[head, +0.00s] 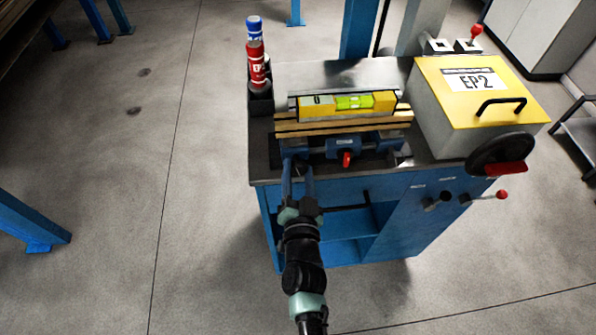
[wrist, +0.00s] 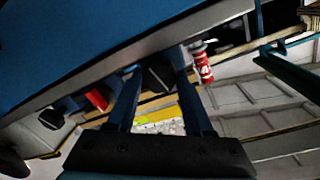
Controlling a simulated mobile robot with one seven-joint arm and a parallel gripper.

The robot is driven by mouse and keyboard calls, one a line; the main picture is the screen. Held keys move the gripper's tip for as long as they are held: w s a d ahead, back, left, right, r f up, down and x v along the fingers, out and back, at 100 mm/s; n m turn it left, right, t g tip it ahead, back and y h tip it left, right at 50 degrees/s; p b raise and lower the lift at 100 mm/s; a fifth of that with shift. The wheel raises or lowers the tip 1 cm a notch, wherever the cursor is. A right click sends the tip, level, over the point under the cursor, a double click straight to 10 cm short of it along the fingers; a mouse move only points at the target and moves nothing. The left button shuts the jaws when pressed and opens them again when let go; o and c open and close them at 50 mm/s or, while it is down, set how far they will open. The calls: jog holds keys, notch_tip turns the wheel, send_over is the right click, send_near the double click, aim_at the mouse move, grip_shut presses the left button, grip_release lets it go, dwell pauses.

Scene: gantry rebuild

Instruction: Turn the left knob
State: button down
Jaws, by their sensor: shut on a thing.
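My gripper (head: 298,166) reaches in at the front left edge of the blue workbench (head: 350,178), at the left end of the blue clamp (head: 342,146). In the wrist view, my gripper's two fingers (wrist: 157,84) lie on either side of a small dark block (wrist: 157,73), which looks like the left knob. They are shut on it. In the head view the fingers mostly hide it. A grey knob (head: 402,158) shows at the clamp's right end, and a red handle (head: 347,159) sits in the middle. How far the held knob is turned cannot be told.
A yellow level (head: 348,105) lies above wooden strips (head: 345,126) behind the clamp. Red and blue cans (head: 257,62) stand at the back left. A yellow-lidded box (head: 472,92) with a handwheel (head: 502,154) stands right. A black lever (head: 436,201) sits on the front panel.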

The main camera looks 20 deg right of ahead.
dwell(0.4)
jog(key=shift+c, duration=1.5)
grip_release()
jog(key=shift+s, duration=0.1)
jog(key=p+v, duration=0.1)
jog(key=v, duration=1.1)
jog(key=shift+s, duration=0.35)
jog(key=shift+a, duration=0.15)
